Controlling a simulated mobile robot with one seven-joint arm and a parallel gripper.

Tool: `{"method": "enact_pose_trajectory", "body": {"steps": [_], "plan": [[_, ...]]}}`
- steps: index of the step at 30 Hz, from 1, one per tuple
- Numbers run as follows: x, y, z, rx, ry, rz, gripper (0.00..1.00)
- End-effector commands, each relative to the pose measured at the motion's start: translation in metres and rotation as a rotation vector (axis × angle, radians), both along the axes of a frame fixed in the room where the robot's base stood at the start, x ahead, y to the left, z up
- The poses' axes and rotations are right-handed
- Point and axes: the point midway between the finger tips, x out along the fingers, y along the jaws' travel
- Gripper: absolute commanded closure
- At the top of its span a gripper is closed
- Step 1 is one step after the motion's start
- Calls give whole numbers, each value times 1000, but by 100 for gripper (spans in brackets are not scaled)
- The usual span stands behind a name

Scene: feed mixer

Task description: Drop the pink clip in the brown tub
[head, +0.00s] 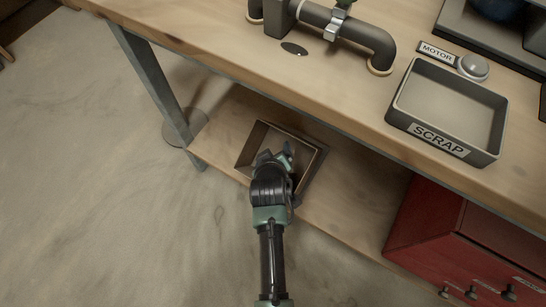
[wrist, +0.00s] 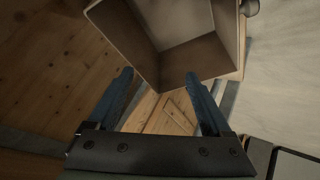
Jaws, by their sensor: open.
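The brown tub (head: 251,144) is an open square box on the lower shelf under the workbench. In the wrist view the tub (wrist: 122,38) fills the top, and the parts of its inside that show look empty. My gripper (head: 277,154) is over the tub's near side in the head view and hides part of it. In the wrist view my gripper's (wrist: 159,74) two blue fingers are spread apart with nothing between them, their tips near the tub's rim. I see no pink clip in either view.
The workbench top (head: 210,30) overhangs the shelf (head: 345,205). A bench leg (head: 150,80) stands left of the tub, and a red cabinet (head: 430,225) stands right. On the bench are a SCRAP tray (head: 400,108) and a pipe (head: 365,38). The floor at left is clear.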

Motion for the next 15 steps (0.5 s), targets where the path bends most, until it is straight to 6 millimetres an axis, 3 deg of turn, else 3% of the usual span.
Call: {"method": "enact_pose_trajectory", "body": {"steps": [15], "plan": [[-70, 11, 76, 0, 0, 2, 16]]}}
